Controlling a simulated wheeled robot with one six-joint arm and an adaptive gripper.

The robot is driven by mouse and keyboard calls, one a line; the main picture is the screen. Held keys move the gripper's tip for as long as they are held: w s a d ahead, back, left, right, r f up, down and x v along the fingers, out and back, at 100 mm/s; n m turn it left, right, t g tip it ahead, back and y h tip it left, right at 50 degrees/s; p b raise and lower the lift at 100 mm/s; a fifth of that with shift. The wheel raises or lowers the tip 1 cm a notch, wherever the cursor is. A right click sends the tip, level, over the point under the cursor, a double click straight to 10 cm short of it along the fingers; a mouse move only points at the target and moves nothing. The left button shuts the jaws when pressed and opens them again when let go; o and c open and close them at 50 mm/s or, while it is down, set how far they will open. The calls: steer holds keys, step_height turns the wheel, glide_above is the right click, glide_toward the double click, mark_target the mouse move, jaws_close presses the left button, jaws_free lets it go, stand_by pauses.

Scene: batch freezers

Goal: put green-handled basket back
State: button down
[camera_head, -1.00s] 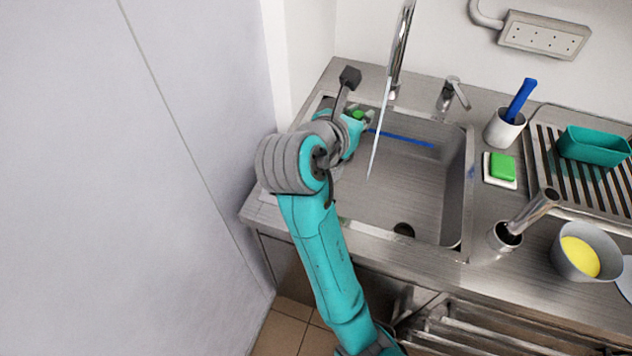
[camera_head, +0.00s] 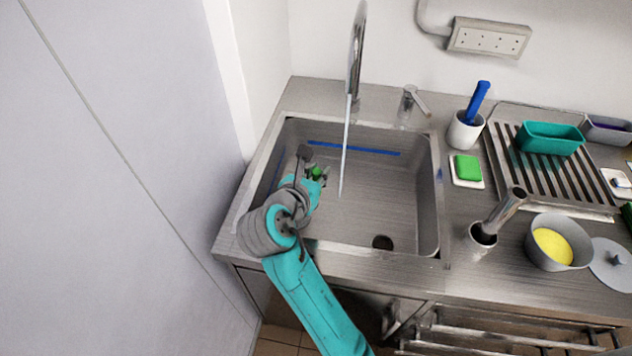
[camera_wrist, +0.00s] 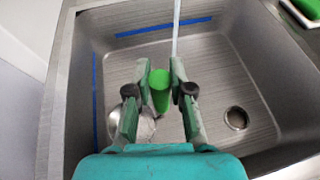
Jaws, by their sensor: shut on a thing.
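My gripper (camera_wrist: 158,84) is shut on the green handle (camera_wrist: 159,92) in the wrist view, with one finger on each side of it. A round, shiny metal part (camera_wrist: 145,124) shows below the fingers, partly hidden by them; I cannot tell its full shape. In the head view my gripper (camera_head: 320,176) is over the left part of the sink, and only a bit of the green handle (camera_head: 316,172) shows. The rest of the basket is hidden there by my arm.
The steel sink (camera_head: 375,205) has a tall tap (camera_head: 356,50) with a thin stream falling right of my gripper. A green sponge (camera_head: 467,167), white cup (camera_head: 465,131), grey pot (camera_head: 540,257) and teal tray (camera_head: 550,138) stand to the right. A pale wall is close on the left.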

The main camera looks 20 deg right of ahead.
steer(key=shift+f, duration=1.6)
steer(key=c, duration=1)
jaws_free()
steer(key=shift+c, duration=0.2)
steer(key=shift+s+a+r, duration=0.15)
steer(key=shift+a+r, duration=0.05)
steer(key=shift+r, duration=0.05)
steer(key=v, duration=1.1)
steer(key=shift+s+a, duration=0.2)
